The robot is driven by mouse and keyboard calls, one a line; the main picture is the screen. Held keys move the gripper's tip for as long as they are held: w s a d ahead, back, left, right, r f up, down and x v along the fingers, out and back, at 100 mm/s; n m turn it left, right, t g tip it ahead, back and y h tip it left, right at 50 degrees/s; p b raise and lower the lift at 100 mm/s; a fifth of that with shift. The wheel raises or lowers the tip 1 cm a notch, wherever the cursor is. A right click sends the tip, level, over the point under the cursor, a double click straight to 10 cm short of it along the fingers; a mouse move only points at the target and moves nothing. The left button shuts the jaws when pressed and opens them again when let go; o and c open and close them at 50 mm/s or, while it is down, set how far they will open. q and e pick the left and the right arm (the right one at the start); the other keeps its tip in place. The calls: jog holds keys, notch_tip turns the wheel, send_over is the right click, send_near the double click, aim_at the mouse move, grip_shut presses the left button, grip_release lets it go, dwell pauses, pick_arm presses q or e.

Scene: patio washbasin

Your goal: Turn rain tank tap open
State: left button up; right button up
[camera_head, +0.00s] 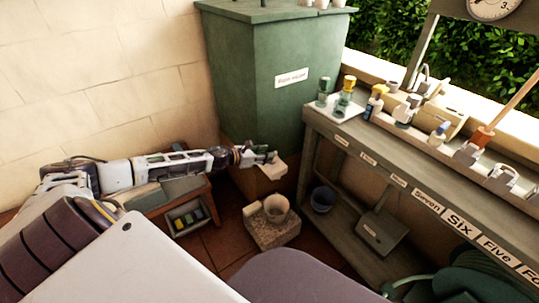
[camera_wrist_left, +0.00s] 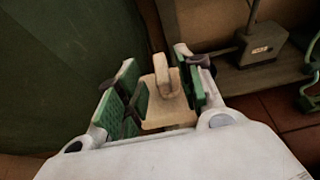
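The rain tank (camera_head: 255,85) is a tall green container with a white label, standing against the wall in the head view. A dark green surface, probably its side, fills the left of the left wrist view. My left gripper (camera_head: 268,157) is low at the tank's front. The wrist view shows its green-padded fingers (camera_wrist_left: 160,88) apart, on either side of a beige piece with an upright lever-like part (camera_wrist_left: 162,75), which seems to be the tap. I cannot tell whether a finger touches it.
A long shelf bench (camera_head: 400,165) with bottles and labels runs along the right. A low wooden stand (camera_head: 160,200) is under my left arm.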

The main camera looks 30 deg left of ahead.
pick_arm(q)
jog(key=shift+x, duration=1.25)
grip_shut()
